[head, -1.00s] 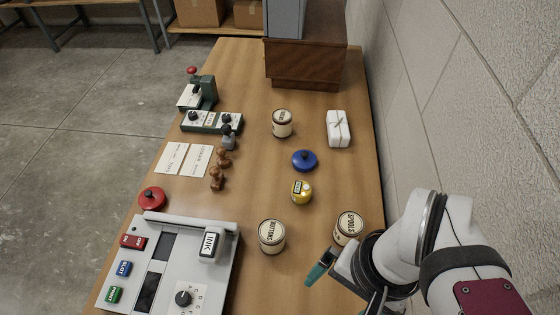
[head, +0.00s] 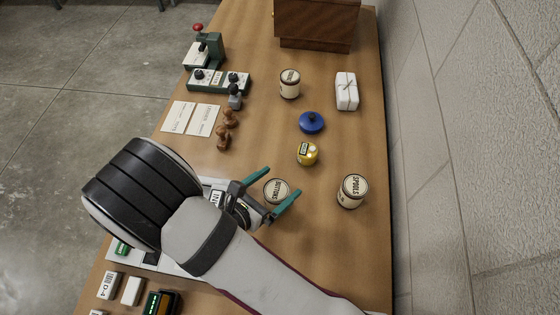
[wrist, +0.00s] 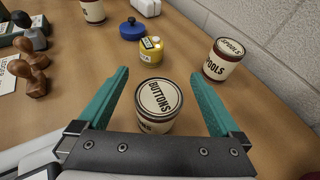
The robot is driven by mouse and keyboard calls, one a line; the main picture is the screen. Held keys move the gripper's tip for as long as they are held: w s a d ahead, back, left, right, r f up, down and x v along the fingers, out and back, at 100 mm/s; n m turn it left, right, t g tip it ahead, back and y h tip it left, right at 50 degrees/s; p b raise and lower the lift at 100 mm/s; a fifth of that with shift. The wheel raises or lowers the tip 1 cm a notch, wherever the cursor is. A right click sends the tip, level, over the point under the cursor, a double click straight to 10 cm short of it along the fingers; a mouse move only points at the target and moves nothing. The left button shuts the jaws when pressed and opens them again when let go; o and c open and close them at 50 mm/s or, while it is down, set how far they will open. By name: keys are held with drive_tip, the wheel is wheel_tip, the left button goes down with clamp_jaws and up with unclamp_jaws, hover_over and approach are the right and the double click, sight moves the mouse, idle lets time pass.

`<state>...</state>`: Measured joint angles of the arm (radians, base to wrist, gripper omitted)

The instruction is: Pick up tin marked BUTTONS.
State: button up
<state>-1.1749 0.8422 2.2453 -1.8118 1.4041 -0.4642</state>
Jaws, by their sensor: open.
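The tin marked BUTTONS (head: 276,191) is a round cream tin with a dark rim, upright on the wooden table. In the wrist view the BUTTONS tin (wrist: 158,100) stands between my two teal fingers, its lid lettering readable. My gripper (head: 275,192) is open, with one finger on each side of the tin; gaps show between fingers and tin in the wrist view (wrist: 160,92). The tin's lower part is partly hidden by the gripper's body.
The similar SPOOLS tin (head: 352,191) stands to the right, near the wall. A yellow tin (head: 307,153), a blue lidded thing (head: 311,122) and another cream tin (head: 290,84) stand farther back. Wooden stamps (head: 226,128) are at the left. A grey machine lies under my arm.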

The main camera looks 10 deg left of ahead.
sight(270, 198)
wheel_tip(270, 198, down, 3)
drive_tip(key=shift+f, duration=0.1)
drive_tip(key=shift+w+d+f, duration=0.65)
drive_tip(key=shift+w+f, duration=0.25)
drive_tip(key=shift+w, duration=0.05)
drive_tip(key=shift+w+d+f, duration=0.1)
drive_tip(key=shift+w+d, duration=0.05)
drive_tip(key=shift+w, duration=0.15)
clamp_jaws()
